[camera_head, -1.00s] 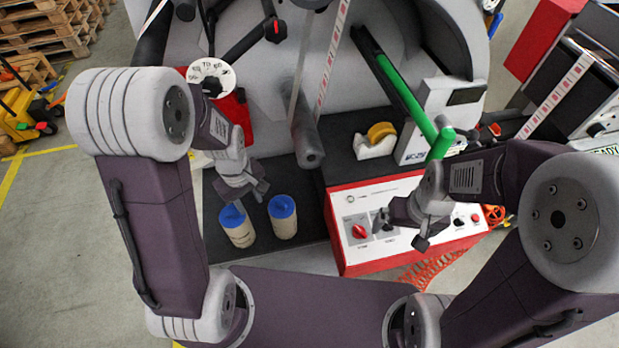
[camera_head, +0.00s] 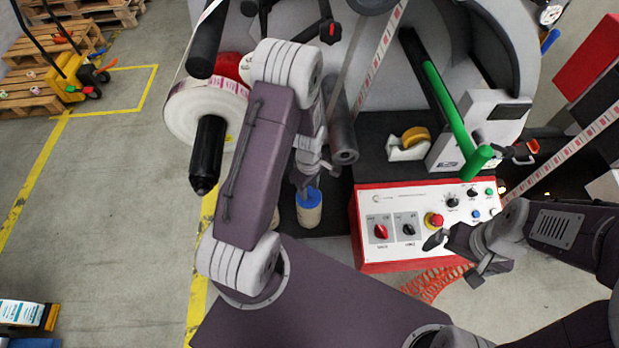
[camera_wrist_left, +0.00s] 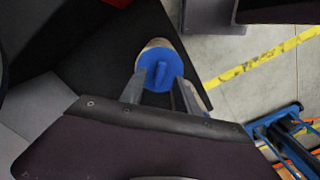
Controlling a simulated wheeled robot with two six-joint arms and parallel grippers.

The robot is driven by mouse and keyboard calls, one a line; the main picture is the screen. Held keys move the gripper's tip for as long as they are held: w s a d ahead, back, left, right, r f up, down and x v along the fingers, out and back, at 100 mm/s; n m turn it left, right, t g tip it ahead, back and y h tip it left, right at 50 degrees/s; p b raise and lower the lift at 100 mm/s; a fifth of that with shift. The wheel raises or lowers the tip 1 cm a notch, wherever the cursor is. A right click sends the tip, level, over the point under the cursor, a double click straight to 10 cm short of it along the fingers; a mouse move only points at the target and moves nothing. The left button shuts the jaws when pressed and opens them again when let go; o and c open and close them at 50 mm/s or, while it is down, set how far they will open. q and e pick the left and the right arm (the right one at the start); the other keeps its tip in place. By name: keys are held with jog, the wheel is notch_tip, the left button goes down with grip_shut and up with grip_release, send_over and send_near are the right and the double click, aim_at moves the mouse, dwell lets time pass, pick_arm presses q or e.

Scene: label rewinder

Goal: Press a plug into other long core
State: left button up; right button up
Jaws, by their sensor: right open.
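A tan core with a blue plug in its top (camera_head: 309,200) stands upright on the black shelf. The plug (camera_wrist_left: 158,72), with a raised tab, also shows in the left wrist view. My left gripper (camera_head: 303,180) is just above this core, pointing down. In the left wrist view its fingers (camera_wrist_left: 160,84) are apart, with the plug showing between and beyond them; contact cannot be told. The other core is mostly hidden behind my left arm. My right gripper (camera_head: 458,257) is open and empty, in front of the control panel's lower right.
The red-edged control panel (camera_head: 400,205) with knobs is right of the core. A grey roller (camera_head: 342,140) hangs behind it.

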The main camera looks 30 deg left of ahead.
aim_at(309, 193)
pick_arm(q)
jog(key=shift+f, duration=1.1)
grip_shut()
jog(key=shift+s, duration=0.1)
grip_release()
notch_tip(309, 193, up, 9)
jog(key=shift+f, duration=0.1)
dwell(0.3)
